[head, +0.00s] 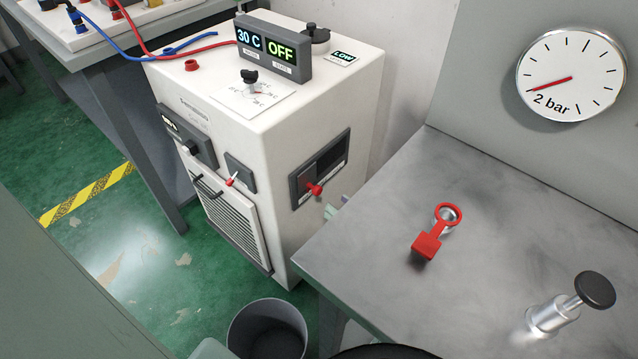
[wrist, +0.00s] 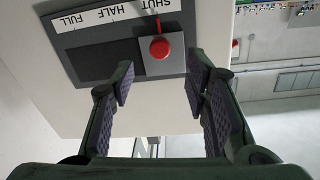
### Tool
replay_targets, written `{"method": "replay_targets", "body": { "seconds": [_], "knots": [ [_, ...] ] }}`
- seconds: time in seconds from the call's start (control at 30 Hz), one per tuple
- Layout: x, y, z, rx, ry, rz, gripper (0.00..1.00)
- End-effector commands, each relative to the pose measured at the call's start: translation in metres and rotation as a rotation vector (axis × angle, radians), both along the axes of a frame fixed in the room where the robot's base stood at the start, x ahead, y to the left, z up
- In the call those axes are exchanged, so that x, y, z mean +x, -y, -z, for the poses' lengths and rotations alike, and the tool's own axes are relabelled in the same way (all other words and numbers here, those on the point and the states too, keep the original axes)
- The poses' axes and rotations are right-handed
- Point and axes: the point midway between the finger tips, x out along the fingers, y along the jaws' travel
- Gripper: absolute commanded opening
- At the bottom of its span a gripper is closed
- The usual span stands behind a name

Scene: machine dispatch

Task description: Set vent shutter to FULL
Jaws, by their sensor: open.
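The vent shutter (head: 320,166) is a dark panel on the right side face of the white machine (head: 285,135), with a red knob (head: 314,189) at its lower left. In the wrist view the shutter panel (wrist: 97,61) appears upside down, with a label strip (wrist: 112,14) reading SHUT, HALF and FULL. There the red knob (wrist: 160,48) sits on a grey slider plate at the SHUT end. My gripper (wrist: 161,80) is open, its fingers spread left and right of the knob's line; I see no contact with the knob. I cannot make out the gripper in the head view.
The machine's top carries a display (head: 273,47) reading 30 C and OFF, and a small LOW display (head: 343,57). A grey bench (head: 390,260) stands close on the right, with a red-ringed fitting (head: 437,232) and a black-topped plunger (head: 570,304). A bin (head: 243,328) stands below.

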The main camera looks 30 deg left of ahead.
Motion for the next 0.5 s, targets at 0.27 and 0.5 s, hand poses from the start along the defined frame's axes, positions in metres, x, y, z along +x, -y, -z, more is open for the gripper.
{"method": "replay_targets", "body": {
  "seconds": [0.27, 0.5],
  "knots": [
    [0.010, -0.053, -0.004, -0.001, 0.000, -0.003, 0.43],
    [0.016, -0.080, -0.002, -0.001, 0.001, -0.002, 0.43]
  ]
}}
